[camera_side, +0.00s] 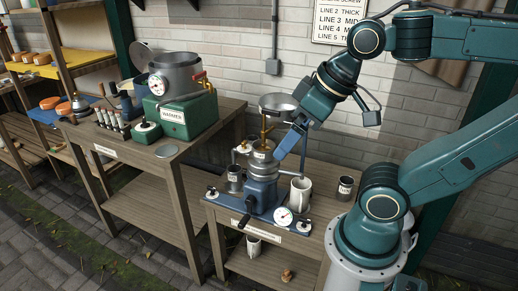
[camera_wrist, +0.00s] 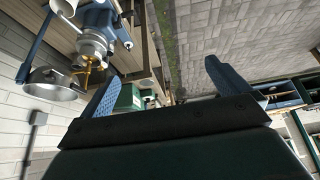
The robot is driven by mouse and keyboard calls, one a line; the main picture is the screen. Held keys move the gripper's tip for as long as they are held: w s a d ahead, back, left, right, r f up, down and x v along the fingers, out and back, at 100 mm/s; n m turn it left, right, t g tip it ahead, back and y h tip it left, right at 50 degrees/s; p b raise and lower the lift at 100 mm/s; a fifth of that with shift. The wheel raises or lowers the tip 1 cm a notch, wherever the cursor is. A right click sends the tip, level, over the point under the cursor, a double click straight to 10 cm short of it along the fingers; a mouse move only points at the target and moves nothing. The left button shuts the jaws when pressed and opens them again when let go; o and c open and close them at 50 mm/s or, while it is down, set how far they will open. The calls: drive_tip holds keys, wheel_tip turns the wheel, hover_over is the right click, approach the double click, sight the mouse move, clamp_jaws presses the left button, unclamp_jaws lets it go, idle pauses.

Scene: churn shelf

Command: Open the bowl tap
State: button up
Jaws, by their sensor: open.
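A shallow metal bowl (camera_side: 279,104) stands on top of a metal machine with a blue base (camera_side: 262,190) on the lower bench. A brass tap (camera_side: 265,127) sits just under the bowl; whether it is open or shut is too small to tell. In the wrist view the bowl (camera_wrist: 50,84) and the brass tap (camera_wrist: 88,74) are at the left, outside my jaws. My gripper (camera_side: 289,146) is to the right of the tap in the side view, close to the machine, pointing down. In the wrist view my gripper (camera_wrist: 163,69) is open with nothing between its fingers.
A white mug (camera_side: 300,193) and a dark labelled tin (camera_side: 344,188) stand right of the machine. A round gauge (camera_side: 283,216) is at its front.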

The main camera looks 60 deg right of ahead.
drive_tip(key=shift+w+r, duration=0.1)
drive_tip(key=c, duration=0.7)
drive_tip(key=shift+w+d+r, duration=0.15)
drive_tip(key=shift+w, duration=0.05)
drive_tip(key=c, duration=0.4)
drive_tip(key=shift+g+h, duration=0.4)
drive_tip(key=shift+g, duration=0.4)
drive_tip(key=w+d+r, duration=0.1)
drive_tip(key=w, duration=0.1)
drive_tip(key=w+d+r, duration=0.3)
drive_tip(key=w, duration=0.1)
drive_tip(key=shift+w+d+r, duration=0.2)
drive_tip(key=shift+w+d, duration=0.05)
drive_tip(key=shift+d, duration=0.1)
drive_tip(key=c, duration=0.3)
drive_tip(key=g, duration=0.4)
hover_over(269, 110)
drive_tip(key=f, duration=0.1)
drive_tip(key=shift+d+f+y, duration=0.15)
drive_tip(key=shift+f+y, duration=0.05)
drive_tip(key=shift+y, duration=0.2)
drive_tip(key=shift+f, duration=0.2)
wheel_tip(269, 110, down, 13)
drive_tip(key=shift+f, duration=0.2)
